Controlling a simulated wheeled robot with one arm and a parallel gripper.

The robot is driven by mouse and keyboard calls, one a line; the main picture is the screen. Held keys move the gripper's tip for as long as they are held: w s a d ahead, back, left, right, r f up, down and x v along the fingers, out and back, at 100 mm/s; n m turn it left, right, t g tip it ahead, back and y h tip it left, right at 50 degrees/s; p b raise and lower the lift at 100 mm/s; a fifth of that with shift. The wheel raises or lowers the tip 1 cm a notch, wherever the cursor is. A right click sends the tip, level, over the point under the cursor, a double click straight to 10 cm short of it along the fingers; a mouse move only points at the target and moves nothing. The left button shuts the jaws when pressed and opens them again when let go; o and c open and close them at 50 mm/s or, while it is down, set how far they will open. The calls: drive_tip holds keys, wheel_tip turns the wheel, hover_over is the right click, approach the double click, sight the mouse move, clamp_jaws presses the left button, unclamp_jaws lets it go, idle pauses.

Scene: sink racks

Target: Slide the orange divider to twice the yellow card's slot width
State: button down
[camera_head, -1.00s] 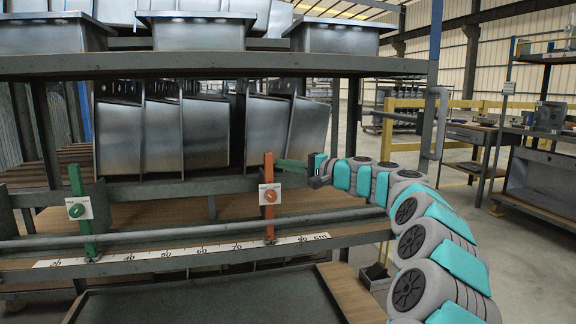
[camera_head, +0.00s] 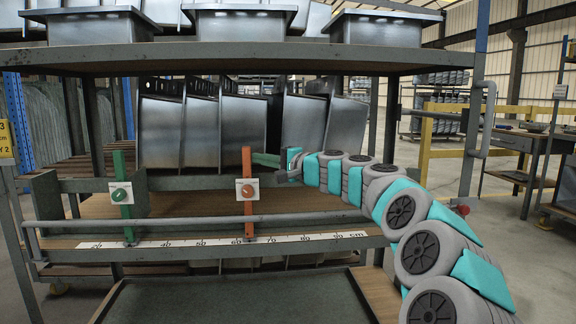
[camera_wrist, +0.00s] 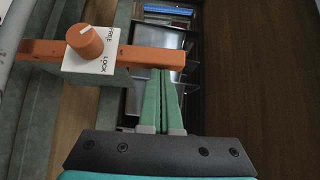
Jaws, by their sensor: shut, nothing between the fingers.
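The orange divider (camera_head: 247,190) stands upright on the rack rail, its foot between the 60 and 70 marks of the white scale (camera_head: 285,238). In the wrist view the divider (camera_wrist: 150,55) carries a white FREE/LOCK plate and orange knob (camera_wrist: 85,40); its white mark lies nearer FREE. The green divider (camera_head: 121,200) stands to the left, near 30. The yellow card (camera_head: 6,140) is cut off at the left edge; its full text cannot be read. My gripper (camera_head: 256,158) is shut and empty, its green fingertips (camera_wrist: 162,72) at the orange divider's right side, touching or nearly so.
Metal bins (camera_head: 243,130) stand behind the dividers, and more sit on the upper shelf (camera_head: 230,58). A grey upright handle (camera_head: 487,115) stands at the rack's right end.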

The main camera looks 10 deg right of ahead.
sight(246, 159)
drive_tip(key=shift+a, duration=1.8)
